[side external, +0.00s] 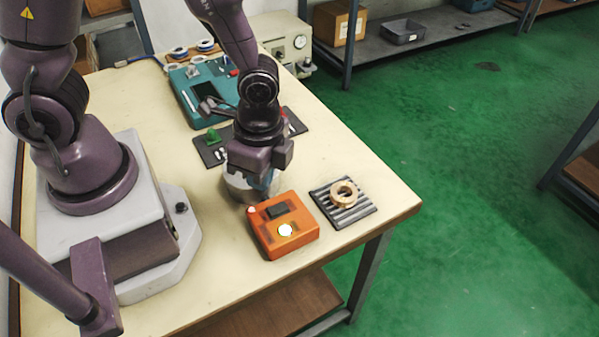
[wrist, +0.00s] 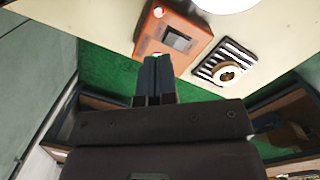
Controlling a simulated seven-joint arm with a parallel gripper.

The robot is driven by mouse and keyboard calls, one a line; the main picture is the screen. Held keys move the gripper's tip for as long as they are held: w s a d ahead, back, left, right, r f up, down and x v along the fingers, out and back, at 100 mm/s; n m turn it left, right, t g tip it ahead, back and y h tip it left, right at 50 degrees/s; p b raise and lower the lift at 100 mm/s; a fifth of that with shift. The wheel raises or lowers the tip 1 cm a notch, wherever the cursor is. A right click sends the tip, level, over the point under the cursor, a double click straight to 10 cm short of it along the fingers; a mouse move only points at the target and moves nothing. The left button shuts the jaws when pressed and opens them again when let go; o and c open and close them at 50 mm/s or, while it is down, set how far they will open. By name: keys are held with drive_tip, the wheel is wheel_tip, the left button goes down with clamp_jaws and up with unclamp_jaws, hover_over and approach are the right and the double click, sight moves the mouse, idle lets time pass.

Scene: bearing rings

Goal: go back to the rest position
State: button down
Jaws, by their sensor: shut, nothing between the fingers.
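My gripper (side external: 264,183) points down over the table, just behind the orange box in the side view. Its fingers (wrist: 157,65) are together with nothing between them. The orange box (side external: 270,240) has a dark block, a red button and a bright round light on top; it also shows in the wrist view (wrist: 150,32). A tan bearing ring (side external: 334,196) lies flat on a black ribbed pad (side external: 361,211). The ring (wrist: 218,76) and pad also show in the wrist view. A round grey-silver object (side external: 236,189) stands partly hidden behind my gripper.
A teal unit (side external: 183,89) and a dark mat (side external: 211,154) with small green, white and red parts lie farther back. A pale box with a gauge (side external: 290,45) stands at the back edge. The table (side external: 355,140) is clear toward its right edge.

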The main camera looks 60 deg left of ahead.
drive_tip(key=s+a+r+n+t, duration=0.1)
drive_tip(key=a+r+n+t, duration=0.1)
drive_tip(key=r, duration=0.5)
drive_tip(key=s+a+r+n+t, duration=0.1)
drive_tip(key=a+r+n+t, duration=0.1)
drive_tip(key=r+n, duration=0.3)
drive_tip(key=s+a+r+n+t, duration=0.1)
drive_tip(key=a+r+n+t, duration=0.1)
drive_tip(key=r, duration=0.9)
drive_tip(key=shift+a+r+n+t, duration=0.3)
drive_tip(key=shift+a+n, duration=0.5)
drive_tip(key=shift+a, duration=0.3)
drive_tip(key=m+g, duration=0.6)
drive_tip(key=m, duration=0.6)
approach(270, 211)
drive_tip(key=shift+s+a+f, duration=0.1)
drive_tip(key=shift+a+f, duration=0.05)
drive_tip(key=shift+f, duration=2.55)
